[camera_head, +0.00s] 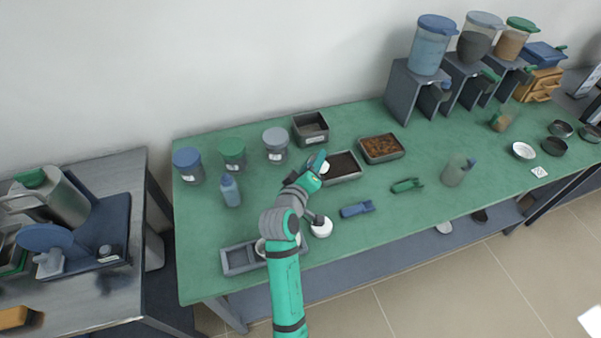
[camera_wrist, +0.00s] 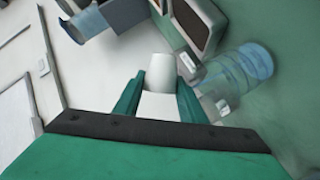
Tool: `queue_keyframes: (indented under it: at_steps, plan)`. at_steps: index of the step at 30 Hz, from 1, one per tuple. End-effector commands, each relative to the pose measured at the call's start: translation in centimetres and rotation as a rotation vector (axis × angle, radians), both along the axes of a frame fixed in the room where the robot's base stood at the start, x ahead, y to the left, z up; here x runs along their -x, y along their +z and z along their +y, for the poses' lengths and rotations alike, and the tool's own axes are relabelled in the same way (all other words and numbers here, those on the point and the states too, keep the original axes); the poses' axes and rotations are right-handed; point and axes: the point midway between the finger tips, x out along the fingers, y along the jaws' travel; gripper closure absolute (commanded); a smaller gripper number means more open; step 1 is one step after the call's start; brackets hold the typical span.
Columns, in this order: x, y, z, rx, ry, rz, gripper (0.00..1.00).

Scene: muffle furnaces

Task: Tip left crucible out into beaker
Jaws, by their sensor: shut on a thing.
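My gripper (camera_wrist: 160,98) is shut on a white crucible (camera_wrist: 161,70), held between its green fingertips in the wrist view. In the head view my gripper (camera_head: 319,166) is over the left side of the table, by a tray of dark material, with a bit of white at its tip. The crucible's contents are not visible. A clear vessel with a blue part (camera_head: 453,171), which looks like the beaker, stands right of the gripper, well apart from it. Another white round vessel (camera_head: 321,228) sits near the front edge, partly beside my arm.
A grey compartment tray (camera_head: 238,260) lies front left, partly hidden by my arm. Trays of dark (camera_head: 355,179) and brown material (camera_head: 381,148) are near the gripper. Lidded jars (camera_head: 188,166) and a bottle (camera_head: 230,191) stand left. A blue tool (camera_head: 357,209) and green tool (camera_head: 407,186) lie ahead.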

Motion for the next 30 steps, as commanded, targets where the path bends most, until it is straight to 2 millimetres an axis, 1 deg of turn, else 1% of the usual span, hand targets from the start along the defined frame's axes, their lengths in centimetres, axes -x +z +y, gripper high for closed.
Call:
queue_keyframes:
  at_steps: [4,15,22,30]
  plan:
    - [-0.03,-0.15,0.19,0.047,0.001,0.003,0.86]
    - [-0.01,-0.13,0.17,0.05,0.001,0.003,0.86]
    - [0.0,-0.32,0.37,0.118,0.0,0.01,0.86]
    - [-0.01,-0.29,0.34,0.118,0.0,0.008,0.86]
